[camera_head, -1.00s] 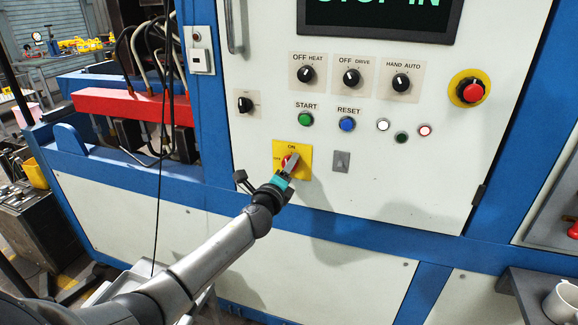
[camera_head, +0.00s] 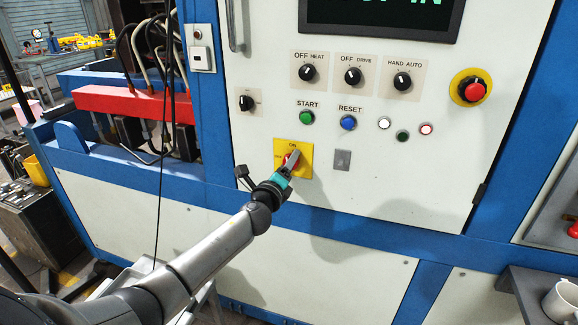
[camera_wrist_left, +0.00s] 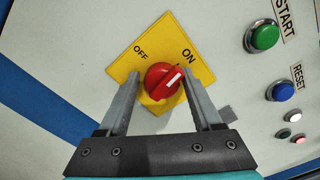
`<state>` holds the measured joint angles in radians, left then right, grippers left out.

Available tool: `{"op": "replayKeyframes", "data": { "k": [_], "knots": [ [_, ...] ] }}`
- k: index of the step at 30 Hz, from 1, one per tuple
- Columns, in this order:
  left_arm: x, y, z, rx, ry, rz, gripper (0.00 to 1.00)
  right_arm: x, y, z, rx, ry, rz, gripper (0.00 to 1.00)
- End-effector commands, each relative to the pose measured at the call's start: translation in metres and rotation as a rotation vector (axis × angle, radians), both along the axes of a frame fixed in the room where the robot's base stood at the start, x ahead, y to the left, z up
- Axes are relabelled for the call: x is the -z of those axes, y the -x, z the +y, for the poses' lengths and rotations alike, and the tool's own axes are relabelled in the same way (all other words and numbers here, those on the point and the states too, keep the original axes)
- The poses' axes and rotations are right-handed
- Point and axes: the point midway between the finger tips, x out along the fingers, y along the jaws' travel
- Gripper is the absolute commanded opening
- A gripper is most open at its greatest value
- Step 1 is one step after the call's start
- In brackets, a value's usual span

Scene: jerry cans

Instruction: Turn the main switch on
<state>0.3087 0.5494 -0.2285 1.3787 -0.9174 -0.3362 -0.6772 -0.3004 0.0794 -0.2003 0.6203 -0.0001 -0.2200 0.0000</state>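The main switch is a yellow plate (camera_head: 306,172) low on the white cabinet front, with a red rotary knob (camera_wrist_left: 163,80) at its centre. In the left wrist view, OFF is printed upper left of the knob and ON upper right. The knob's white mark points right and slightly up, on the ON side. My left gripper (camera_wrist_left: 160,76) is open, with one finger on each side of the knob. A gap shows between each finger and the knob. In the head view the left gripper (camera_head: 292,160) partly hides the knob. My right gripper is not in view.
Above the switch are a green START button (camera_head: 307,117), a blue RESET button (camera_head: 348,122) and several small lamps. A grey plate (camera_head: 342,160) sits right of the switch. A red emergency button (camera_head: 474,91) is at the right. A dark cable (camera_head: 160,200) hangs at the left.

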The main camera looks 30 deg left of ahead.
Motion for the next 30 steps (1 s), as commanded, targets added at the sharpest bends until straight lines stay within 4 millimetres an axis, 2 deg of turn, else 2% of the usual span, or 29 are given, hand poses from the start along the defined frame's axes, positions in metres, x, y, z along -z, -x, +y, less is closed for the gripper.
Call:
{"op": "replayKeyframes", "data": {
  "k": [1, 3, 4, 15, 20, 30],
  "knots": [
    [0.000, 0.000, -0.001, 0.002, 0.001, 0.000, 0.73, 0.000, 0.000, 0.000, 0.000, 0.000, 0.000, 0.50],
    [0.000, 0.000, -0.002, 0.004, 0.001, 0.000, 0.81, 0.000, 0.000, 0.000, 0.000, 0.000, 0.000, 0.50],
    [0.001, 0.000, -0.002, 0.004, 0.001, 0.000, 0.81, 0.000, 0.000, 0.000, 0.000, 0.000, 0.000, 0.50],
    [0.001, 0.006, -0.005, 0.008, 0.002, 0.002, 0.81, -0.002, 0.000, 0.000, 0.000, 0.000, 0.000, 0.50],
    [0.001, 0.023, -0.010, 0.010, 0.002, 0.002, 0.81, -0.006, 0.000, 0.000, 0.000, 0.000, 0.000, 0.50],
    [0.001, 0.073, -0.021, 0.009, 0.002, 0.003, 0.81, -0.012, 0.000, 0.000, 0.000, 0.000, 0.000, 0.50]
  ]
}}
